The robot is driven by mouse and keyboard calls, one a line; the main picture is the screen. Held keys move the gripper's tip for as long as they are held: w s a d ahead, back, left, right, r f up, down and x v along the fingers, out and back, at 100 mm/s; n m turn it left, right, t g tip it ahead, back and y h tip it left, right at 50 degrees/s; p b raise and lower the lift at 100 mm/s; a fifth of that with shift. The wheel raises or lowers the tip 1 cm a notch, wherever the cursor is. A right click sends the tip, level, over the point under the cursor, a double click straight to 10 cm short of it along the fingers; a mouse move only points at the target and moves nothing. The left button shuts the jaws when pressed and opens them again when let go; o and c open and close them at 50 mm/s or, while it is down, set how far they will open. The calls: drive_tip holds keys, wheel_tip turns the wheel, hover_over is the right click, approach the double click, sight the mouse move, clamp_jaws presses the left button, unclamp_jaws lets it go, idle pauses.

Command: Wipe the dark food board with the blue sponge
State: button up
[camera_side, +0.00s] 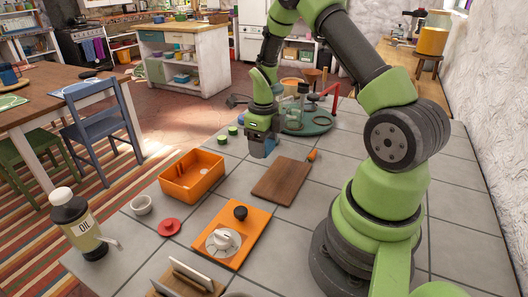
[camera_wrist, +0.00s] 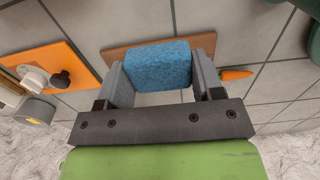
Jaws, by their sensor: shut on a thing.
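The blue sponge (camera_wrist: 157,66) is a rough rectangular block between the two fingers of my gripper (camera_wrist: 160,80) in the wrist view. My gripper is shut on it, one finger at each side. The dark food board (camera_side: 283,181) is a flat brown wooden board lying on the tiled counter in the side view. My gripper (camera_side: 263,145) is beyond the board's far left corner there, with the sponge held low over the tiles. The board also shows in the wrist view (camera_wrist: 205,43), partly hidden behind the sponge. I cannot tell the sponge's exact height.
A green round tray (camera_side: 318,125) with jars stands behind. An orange tapered thing (camera_side: 312,155) lies at the board's far corner.

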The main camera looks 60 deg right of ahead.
drive_tip(key=shift+r, duration=1.55)
